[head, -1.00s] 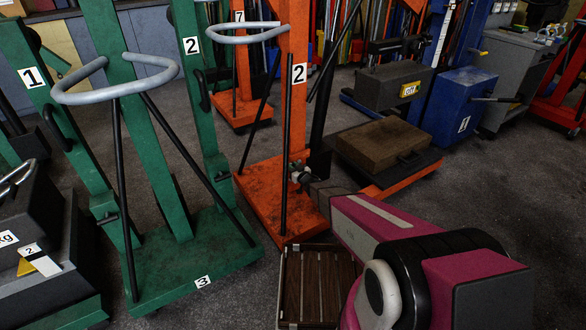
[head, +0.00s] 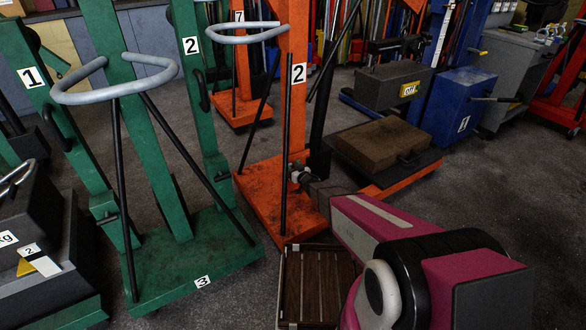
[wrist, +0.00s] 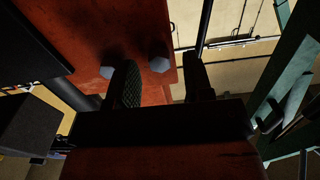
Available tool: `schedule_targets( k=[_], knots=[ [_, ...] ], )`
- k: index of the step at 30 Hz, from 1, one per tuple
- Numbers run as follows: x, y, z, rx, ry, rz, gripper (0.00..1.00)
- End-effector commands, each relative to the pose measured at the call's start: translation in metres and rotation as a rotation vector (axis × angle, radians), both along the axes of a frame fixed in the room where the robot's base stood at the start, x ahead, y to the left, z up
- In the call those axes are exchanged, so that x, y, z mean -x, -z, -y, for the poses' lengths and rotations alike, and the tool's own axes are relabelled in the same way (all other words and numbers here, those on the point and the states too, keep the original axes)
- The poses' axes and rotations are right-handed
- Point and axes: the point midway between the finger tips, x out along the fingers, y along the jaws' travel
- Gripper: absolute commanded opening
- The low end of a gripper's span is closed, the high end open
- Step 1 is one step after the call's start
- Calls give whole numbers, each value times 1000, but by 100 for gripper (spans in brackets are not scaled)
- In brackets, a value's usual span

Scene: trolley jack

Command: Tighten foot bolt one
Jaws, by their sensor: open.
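Two grey hexagonal bolt heads show on an orange-red plate in the wrist view: one bolt (wrist: 158,64) on the right and another bolt (wrist: 107,72) on the left. I cannot tell which is foot bolt one. My gripper (wrist: 162,82) is open, with one textured finger between the two bolt heads in the picture and a dark finger to the right. The right-hand bolt head appears between the fingers, with no visible grip on it; the gap in depth is unclear. In the head view my gripper (head: 299,170) is small beside the lower orange column (head: 294,120) marked 2.
A green stand (head: 170,262) with a grey looped handle stands to the left. A brown case (head: 382,143) rests on the orange jack's platform at the right. Open dark floor lies further right.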

Motion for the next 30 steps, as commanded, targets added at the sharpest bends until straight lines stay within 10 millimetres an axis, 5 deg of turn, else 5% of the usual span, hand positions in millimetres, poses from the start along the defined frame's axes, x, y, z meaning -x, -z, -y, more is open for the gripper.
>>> schedule_targets(
  k=[8,22,30],
  knots=[
    [14,-1,8,0,0,0,47],
    [81,-1,54,1,1,-1,47],
    [90,0,61,1,0,-1,47]
  ],
)
